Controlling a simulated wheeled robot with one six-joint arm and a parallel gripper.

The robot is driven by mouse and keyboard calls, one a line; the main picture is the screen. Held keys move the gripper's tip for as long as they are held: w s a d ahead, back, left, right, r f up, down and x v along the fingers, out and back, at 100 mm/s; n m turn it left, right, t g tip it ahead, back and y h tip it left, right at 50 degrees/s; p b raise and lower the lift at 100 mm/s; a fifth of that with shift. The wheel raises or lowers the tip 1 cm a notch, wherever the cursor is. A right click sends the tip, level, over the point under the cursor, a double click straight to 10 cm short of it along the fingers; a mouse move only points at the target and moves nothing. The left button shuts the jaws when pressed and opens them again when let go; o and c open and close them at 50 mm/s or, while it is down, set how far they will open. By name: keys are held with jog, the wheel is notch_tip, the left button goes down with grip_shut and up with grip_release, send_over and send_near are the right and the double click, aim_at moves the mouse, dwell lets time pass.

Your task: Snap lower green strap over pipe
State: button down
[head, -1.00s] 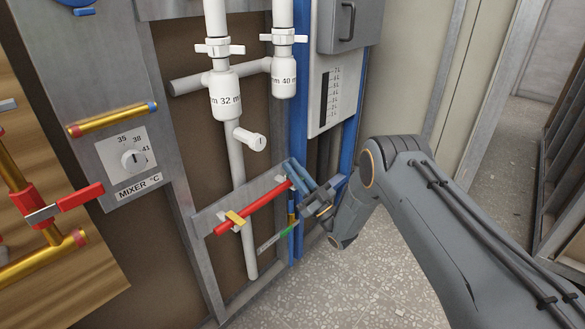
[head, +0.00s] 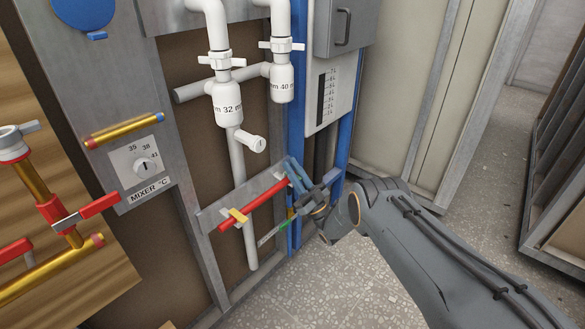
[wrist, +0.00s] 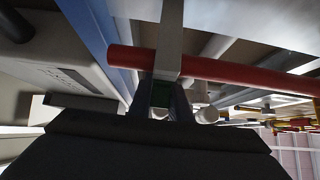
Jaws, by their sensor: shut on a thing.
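The red pipe (head: 265,201) runs slanted in front of a grey rail on the wall frame. A yellow strap (head: 238,215) sits across its left part. Below the pipe's right part is a thin grey strap with a green end (head: 283,224). My gripper (head: 295,212) is at this end, just below and right of the pipe. In the wrist view my gripper (wrist: 162,100) is shut on the green end (wrist: 161,91). There a grey strip (wrist: 170,40) crosses in front of the red pipe (wrist: 230,72). Whether the green strap touches the pipe cannot be told.
A blue post (head: 296,120) stands close beside the pipe's right end. A white pipe (head: 241,185) runs down the left side. A gauge panel (head: 322,95) and a grey box (head: 340,35) are above my arm. Speckled floor (head: 320,285) is free below.

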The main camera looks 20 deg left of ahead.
jog(key=c, duration=1.6)
grip_release()
jog(key=shift+c, duration=0.2)
jog(key=p+v, duration=0.1)
jog(key=v, duration=0.6)
jog(key=shift+d+f, duration=0.2)
jog(key=shift+f, duration=0.1)
jog(key=shift+s, duration=0.1)
jog(key=shift+t, duration=0.4)
